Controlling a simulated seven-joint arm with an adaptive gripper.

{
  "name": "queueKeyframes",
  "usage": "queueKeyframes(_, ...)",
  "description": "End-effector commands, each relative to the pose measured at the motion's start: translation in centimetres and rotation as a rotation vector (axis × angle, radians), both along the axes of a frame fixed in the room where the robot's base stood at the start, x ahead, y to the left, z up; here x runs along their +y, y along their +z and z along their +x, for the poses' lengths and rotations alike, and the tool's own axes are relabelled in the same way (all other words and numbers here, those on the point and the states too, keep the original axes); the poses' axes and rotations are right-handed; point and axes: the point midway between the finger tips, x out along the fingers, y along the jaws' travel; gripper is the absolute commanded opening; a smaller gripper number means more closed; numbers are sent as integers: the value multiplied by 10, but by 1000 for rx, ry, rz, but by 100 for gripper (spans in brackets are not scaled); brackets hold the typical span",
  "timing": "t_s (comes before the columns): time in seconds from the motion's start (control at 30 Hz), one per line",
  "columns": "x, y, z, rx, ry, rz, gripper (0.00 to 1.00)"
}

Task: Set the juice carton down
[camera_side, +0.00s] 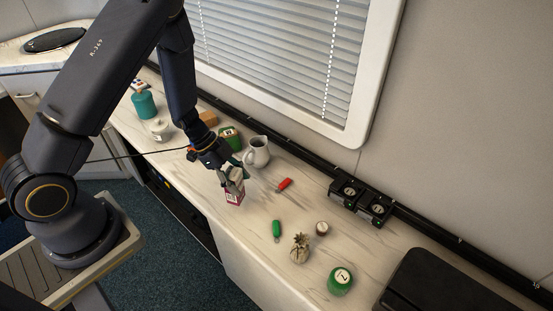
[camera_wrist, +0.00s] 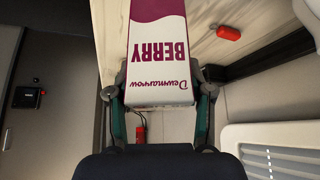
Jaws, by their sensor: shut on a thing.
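The juice carton (camera_wrist: 160,55) is white and magenta with "BERRY" lettering, and it fills the middle of the wrist view. It also shows in the side view (camera_side: 234,196), small and slightly tilted, near the front edge of the counter. My gripper (camera_side: 234,181) is shut on the carton, with one finger on each side of it. In the wrist view, my gripper (camera_wrist: 158,98) shows its fingers against the carton's sides. I cannot tell whether the carton's base touches the counter.
Two black boxes (camera_side: 360,199) stand along the wall.

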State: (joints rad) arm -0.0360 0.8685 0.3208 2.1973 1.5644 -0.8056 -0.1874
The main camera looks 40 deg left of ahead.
Motion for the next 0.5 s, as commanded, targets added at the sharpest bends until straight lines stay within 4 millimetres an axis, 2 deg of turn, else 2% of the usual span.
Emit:
queueKeyframes(0.23, 0, -34, -1, 3, 1, -1, 8)
queueKeyframes(0.5, 0, -38, 0, -2, 0, 0, 8)
